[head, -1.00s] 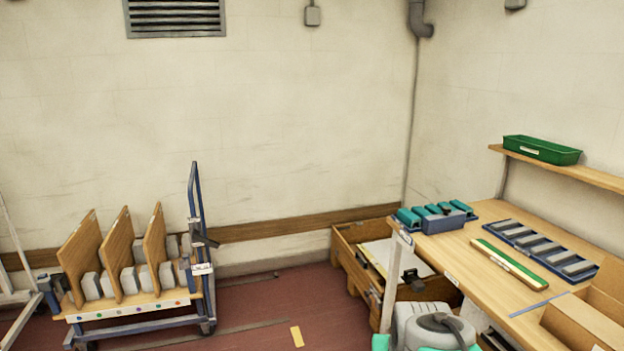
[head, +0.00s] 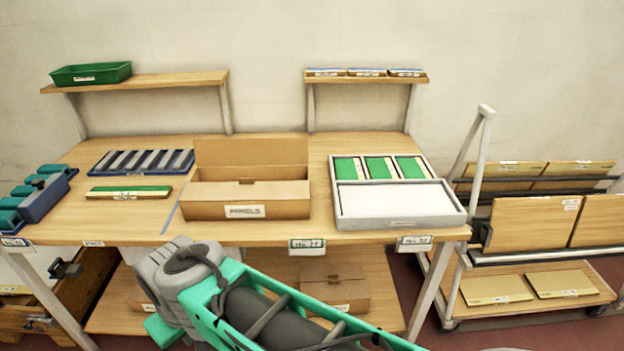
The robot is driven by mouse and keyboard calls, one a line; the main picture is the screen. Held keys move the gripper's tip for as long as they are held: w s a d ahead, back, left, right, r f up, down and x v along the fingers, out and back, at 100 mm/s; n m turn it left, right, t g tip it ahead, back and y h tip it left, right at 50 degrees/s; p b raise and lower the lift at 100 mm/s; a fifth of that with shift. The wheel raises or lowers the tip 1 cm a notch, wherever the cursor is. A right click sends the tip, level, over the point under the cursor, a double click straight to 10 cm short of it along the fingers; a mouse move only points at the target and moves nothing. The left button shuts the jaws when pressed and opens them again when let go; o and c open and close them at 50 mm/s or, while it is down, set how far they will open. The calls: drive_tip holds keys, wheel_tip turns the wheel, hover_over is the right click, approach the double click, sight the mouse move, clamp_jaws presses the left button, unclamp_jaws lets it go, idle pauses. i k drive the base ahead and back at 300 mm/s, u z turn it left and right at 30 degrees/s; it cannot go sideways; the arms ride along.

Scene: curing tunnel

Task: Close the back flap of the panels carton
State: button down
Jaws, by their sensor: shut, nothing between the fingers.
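The panels carton (head: 246,203) is a brown cardboard box on the wooden bench, with a label reading PANELS on its front. Its back flap (head: 250,152) stands up along the far edge, open. A lower cardboard panel (head: 245,189) with a small notch lies across the front part of the top. What is inside the carton cannot be seen. My arm, with grey joint and green link, shows in front of the bench, below the carton. My gripper's fingers are not in view.
Left of the carton are a green-topped strip (head: 129,192), a blue tray (head: 141,161) and a teal-and-blue rack (head: 40,197). A grey tray (head: 400,223) with green-faced pieces stands close on the right. Shelves (head: 366,79) hang behind; a panel cart (head: 530,262) stands right.

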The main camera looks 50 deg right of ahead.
sight(247, 151)
drive_tip(key=z, duration=1.2)
drive_tip(key=k, duration=0.3)
drive_tip(key=u, duration=0.3)
drive_tip(key=i, duration=0.85)
drive_tip(key=z, duration=0.4)
